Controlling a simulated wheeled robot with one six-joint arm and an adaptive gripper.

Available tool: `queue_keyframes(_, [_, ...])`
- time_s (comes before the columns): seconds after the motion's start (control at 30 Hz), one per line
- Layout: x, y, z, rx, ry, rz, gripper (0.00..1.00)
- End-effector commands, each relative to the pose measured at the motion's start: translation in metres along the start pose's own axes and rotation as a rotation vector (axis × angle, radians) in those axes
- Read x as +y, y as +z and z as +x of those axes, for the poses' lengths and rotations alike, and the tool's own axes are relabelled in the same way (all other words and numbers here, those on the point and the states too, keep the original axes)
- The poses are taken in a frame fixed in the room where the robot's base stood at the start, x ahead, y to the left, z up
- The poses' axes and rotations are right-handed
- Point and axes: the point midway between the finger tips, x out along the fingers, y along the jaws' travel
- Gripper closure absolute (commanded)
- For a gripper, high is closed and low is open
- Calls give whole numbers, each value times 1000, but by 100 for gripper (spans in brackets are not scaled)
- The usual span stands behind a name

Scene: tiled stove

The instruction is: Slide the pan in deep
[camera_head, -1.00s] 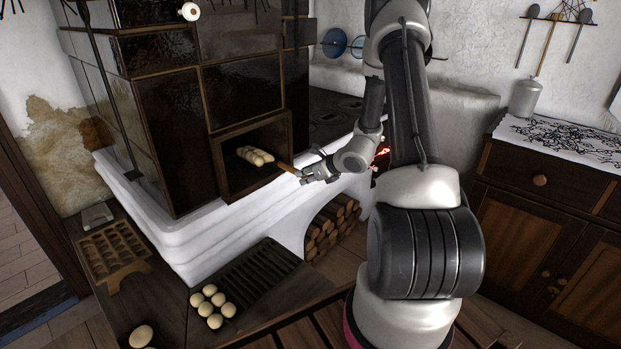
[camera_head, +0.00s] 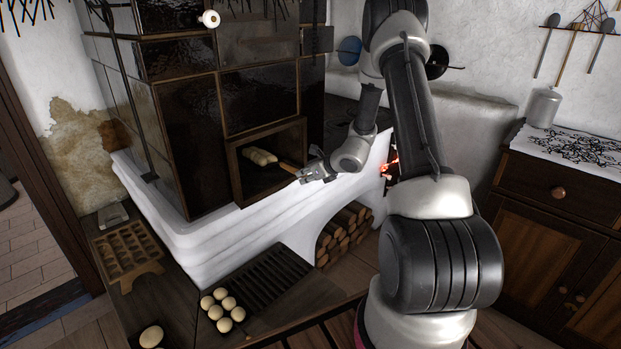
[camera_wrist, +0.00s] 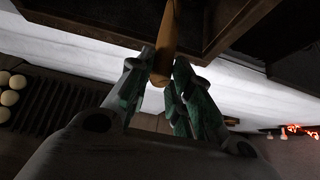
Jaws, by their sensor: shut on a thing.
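The pan (camera_head: 262,167) is in the square oven opening of the tiled stove (camera_head: 192,135), with several pale dough pieces (camera_head: 259,156) on it. Its wooden handle (camera_head: 290,167) sticks out of the opening to the right. My gripper (camera_head: 306,173) is just outside the opening, shut on the handle end. In the wrist view the handle (camera_wrist: 166,42) runs up between the greenish fingers of my gripper (camera_wrist: 163,82) toward the opening's dark frame. The pan's body is dark and hard to make out in the shadow; the back of the oven is hidden.
A slotted tray (camera_head: 262,280) with several dough balls (camera_head: 223,304) lies on the low bench in front. A wooden mould board (camera_head: 125,250) stands at left. Embers glow (camera_head: 390,167) right of my gripper. A cabinet (camera_head: 545,225) stands at right.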

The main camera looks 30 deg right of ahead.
Motion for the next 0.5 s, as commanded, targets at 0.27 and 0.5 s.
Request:
queue_keyframes(0.27, [0,4,5,1,-1,0,100])
queue_keyframes(0.5, [0,4,5,0,-1,0,57])
